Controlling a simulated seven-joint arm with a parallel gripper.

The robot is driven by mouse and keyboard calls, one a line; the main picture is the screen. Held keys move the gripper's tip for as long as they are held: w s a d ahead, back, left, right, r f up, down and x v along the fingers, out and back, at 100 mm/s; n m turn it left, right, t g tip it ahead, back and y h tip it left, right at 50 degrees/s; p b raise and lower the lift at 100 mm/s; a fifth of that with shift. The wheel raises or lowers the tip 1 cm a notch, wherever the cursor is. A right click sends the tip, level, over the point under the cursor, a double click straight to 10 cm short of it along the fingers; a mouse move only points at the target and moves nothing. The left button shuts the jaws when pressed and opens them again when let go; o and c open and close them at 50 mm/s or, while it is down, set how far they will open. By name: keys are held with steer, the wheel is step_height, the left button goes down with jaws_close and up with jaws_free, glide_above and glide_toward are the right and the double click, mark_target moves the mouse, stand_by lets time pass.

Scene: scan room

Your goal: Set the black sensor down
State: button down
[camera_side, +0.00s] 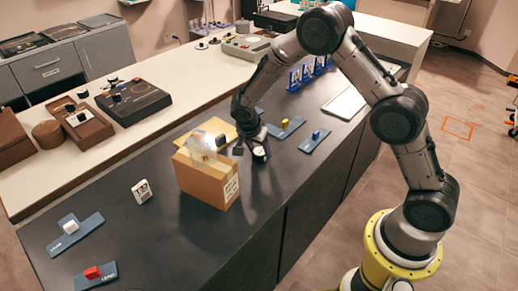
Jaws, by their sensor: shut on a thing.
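My gripper (258,153) points down over the dark table (165,235), just right of the cardboard box. It is shut on a small dark thing, which I take to be the black sensor. The fingers and the dark table hide most of its outline. The gripper's tip is close to the table top; I cannot tell whether the held thing touches it.
Blue plates with a yellow block (285,123), a blue block (316,134), a white block (70,226) and a red block (92,272) lie around. A white device (141,191) stands left. The front middle is clear.

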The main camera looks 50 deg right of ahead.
steer(key=shift+f, duration=0.1)
steer(key=shift+c, duration=0.8)
jaws_free()
steer(key=v, duration=1.3)
steer(key=s+d+r+n+t+y, duration=0.1)
steer(key=s+r+n+t+y, duration=0.1)
steer(key=s+r+n, duration=0.8)
steer(key=s+r+n+t+y, duration=0.1)
steer(key=s+n, duration=0.2)
steer(key=s, duration=0.6)
steer(key=s+a+r+n+t+y, duration=0.1)
steer(key=s+n, duration=0.1)
steer(key=s, duration=0.8)
steer(key=shift+s+a+r+n+t, duration=0.2)
steer(key=shift+a+r+n+t, duration=0.05)
steer(key=shift+r+n+t, duration=0.15)
